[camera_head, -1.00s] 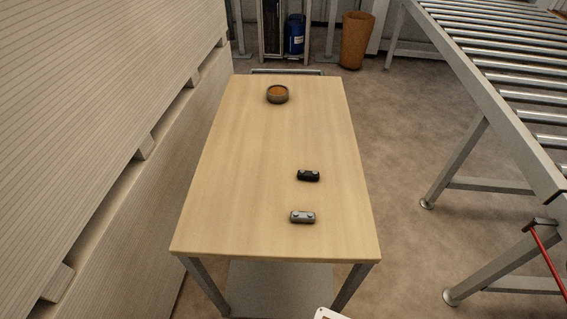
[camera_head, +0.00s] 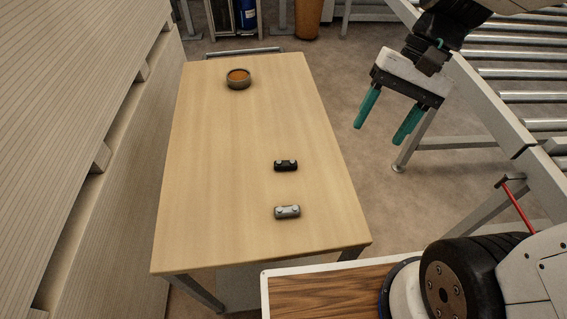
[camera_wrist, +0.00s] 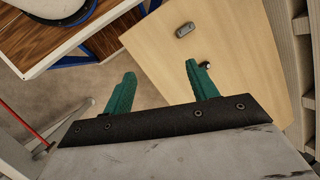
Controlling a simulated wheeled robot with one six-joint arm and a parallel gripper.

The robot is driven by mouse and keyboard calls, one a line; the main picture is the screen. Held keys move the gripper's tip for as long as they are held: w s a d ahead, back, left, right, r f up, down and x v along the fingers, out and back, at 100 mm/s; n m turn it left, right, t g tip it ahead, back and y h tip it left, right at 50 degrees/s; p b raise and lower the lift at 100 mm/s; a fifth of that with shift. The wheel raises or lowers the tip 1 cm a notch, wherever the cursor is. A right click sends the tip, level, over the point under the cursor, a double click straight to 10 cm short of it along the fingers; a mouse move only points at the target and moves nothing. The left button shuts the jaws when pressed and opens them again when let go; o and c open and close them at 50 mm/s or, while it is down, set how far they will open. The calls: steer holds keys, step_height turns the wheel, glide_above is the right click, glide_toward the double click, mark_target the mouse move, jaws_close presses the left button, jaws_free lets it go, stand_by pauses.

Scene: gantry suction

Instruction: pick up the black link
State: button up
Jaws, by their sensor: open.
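The black link (camera_head: 286,165) lies on the light wooden table, right of its middle. In the wrist view the black link (camera_wrist: 208,65) is mostly hidden behind one finger, with only a small part showing. A grey link (camera_head: 287,212) lies nearer to me on the table, and it also shows in the wrist view (camera_wrist: 185,30). My gripper (camera_head: 383,124) is open and empty, with its green fingers apart. It hangs off the right side of the table, above and to the right of the black link. The wrist view shows both fingers (camera_wrist: 157,80) pointing toward the table.
The table (camera_head: 220,150) has wide free room at left and middle. A round bowl with orange contents (camera_head: 238,79) stands at its far end. A stack of pale boards (camera_head: 75,130) rises along the left. A roller conveyor (camera_head: 535,100) stands at right.

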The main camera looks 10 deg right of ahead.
steer(key=w+a+f+m+g+y, duration=0.2)
steer(key=w+a+f+m+y, duration=0.25)
steer(key=w+f, duration=0.4)
steer(key=m+y, duration=0.4)
steer(key=m, duration=0.2)
glide_toward(287, 162)
steer(key=shift+s+a+f, duration=0.25)
steer(key=shift+s+a, duration=0.1)
steer(key=shift+s, duration=0.1)
steer(key=shift+a+f, duration=0.25)
steer(key=x, duration=0.7)
steer(key=shift+w+a+r, duration=0.1)
steer(key=shift+a+r, duration=0.1)
jaws_close()
